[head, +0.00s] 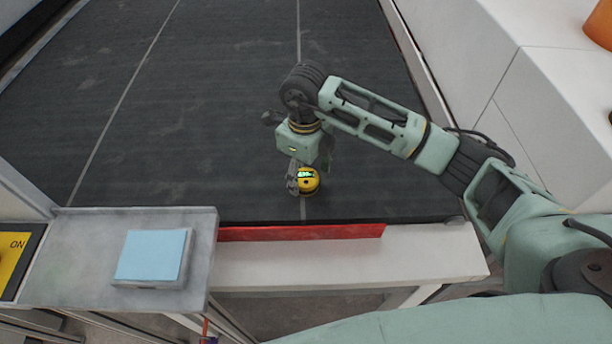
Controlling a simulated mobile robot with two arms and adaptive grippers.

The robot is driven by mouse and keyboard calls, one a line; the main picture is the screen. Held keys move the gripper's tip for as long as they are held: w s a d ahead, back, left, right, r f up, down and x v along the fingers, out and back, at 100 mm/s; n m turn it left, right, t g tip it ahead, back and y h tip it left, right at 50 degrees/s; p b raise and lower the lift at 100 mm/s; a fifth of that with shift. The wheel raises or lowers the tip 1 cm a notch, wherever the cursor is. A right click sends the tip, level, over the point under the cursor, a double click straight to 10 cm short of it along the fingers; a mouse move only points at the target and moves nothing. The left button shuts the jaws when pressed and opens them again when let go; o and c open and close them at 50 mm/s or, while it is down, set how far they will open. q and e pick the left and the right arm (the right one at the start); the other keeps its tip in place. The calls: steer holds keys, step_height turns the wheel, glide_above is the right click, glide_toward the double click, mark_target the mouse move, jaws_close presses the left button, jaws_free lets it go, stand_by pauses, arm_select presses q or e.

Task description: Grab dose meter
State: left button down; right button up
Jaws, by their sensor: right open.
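The dose meter (310,183) is a small yellow device with a dark face and a lit green display. It is at the near end of the dark conveyor belt, close to the red strip. My right gripper (309,172) points down right at the dose meter, with finger parts showing at its left and behind it. The gripper is open. The gripper body hides part of the space above the meter, and I cannot tell whether the fingers touch it. My left gripper is not in view.
The dark belt (180,120) is otherwise clear. A red strip (300,232) and white ledge (350,265) edge its near end. A light blue pad (152,254) lies on a grey shelf (75,240) at left. White cabinets (560,100) stand at right.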

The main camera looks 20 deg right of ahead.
steer(key=shift+w+f, duration=0.15)
steer(key=shift+f, duration=1)
steer(key=c, duration=1.3)
steer(key=shift+c, duration=0.3)
steer(key=shift+r, duration=0.15)
